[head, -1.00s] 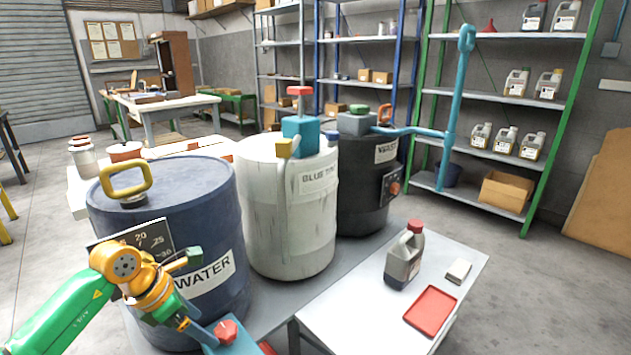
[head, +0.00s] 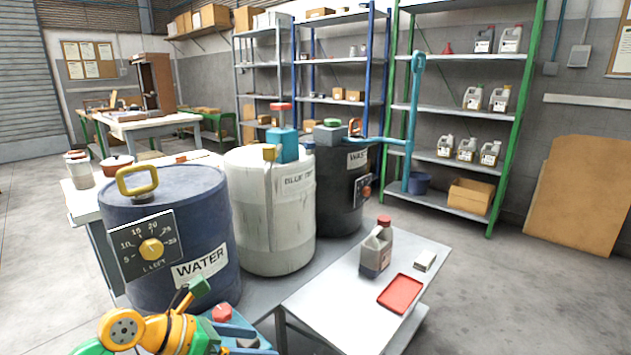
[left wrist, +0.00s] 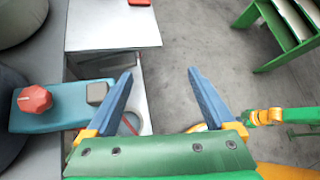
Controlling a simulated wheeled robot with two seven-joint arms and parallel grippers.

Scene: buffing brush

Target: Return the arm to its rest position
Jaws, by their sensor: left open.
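My left arm shows low at the left in the head view, in front of the blue WATER drum (head: 165,205). In the left wrist view my left gripper (left wrist: 160,78) is open, its two blue fingers spread wide with nothing between them. A teal block with a red knob (left wrist: 35,99) lies just left of the fingers there. The red knob (head: 222,313) also shows beside the arm in the head view. My right gripper does not show in the head view.
A white drum (head: 270,220) and a black drum (head: 340,190) stand right of the WATER drum. A low white table (head: 335,305) carries a jug (head: 376,252) and a red tray (head: 400,293). Shelves (head: 450,112) stand behind.

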